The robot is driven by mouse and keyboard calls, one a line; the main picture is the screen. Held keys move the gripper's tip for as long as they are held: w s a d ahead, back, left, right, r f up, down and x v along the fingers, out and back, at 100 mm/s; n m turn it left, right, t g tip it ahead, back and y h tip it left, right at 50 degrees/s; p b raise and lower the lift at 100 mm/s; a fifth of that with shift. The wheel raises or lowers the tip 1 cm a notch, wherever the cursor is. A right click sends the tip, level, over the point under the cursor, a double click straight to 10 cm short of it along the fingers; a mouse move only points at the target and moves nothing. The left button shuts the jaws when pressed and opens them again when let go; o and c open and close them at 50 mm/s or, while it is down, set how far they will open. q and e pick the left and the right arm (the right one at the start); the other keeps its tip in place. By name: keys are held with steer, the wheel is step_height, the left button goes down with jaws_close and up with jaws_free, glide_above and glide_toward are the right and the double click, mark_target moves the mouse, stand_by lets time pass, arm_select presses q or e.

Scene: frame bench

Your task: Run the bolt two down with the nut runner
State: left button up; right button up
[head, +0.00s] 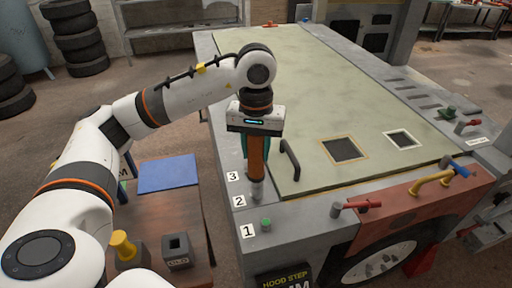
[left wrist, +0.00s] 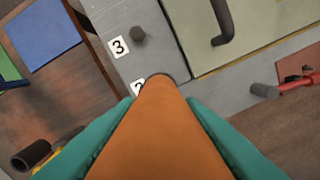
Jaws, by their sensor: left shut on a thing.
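My left gripper (head: 257,152) is shut on the nut runner (head: 257,165), a tool with an orange body and a grey socket end. The runner points down, near upright, its socket at the grey ledge beside the label 2 (head: 239,201). Bolt two is hidden under the socket; I cannot tell how far it sits on the bolt. In the left wrist view the orange body (left wrist: 160,125) lies between the teal fingers and partly covers the label 2. Bolt one (head: 266,224), green-topped, stands by label 1. Bolt three (left wrist: 138,34), grey, stands by label 3. My right gripper is out of view.
A black handle (head: 290,160) rises from the pale green panel (head: 320,100) close right of the runner. A red lever (head: 363,205) is further right. On the brown table at left are a blue mat (head: 168,174), a grey holder (head: 177,250) and a yellow-knobbed thing (head: 122,245).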

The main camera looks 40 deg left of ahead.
arm_select(q)
steer(key=shift+f+b, duration=0.1)
steer(key=shift+b, duration=0.5)
stand_by(1.2)
steer(key=shift+r+p, duration=1.75)
steer(key=shift+r, duration=1.25)
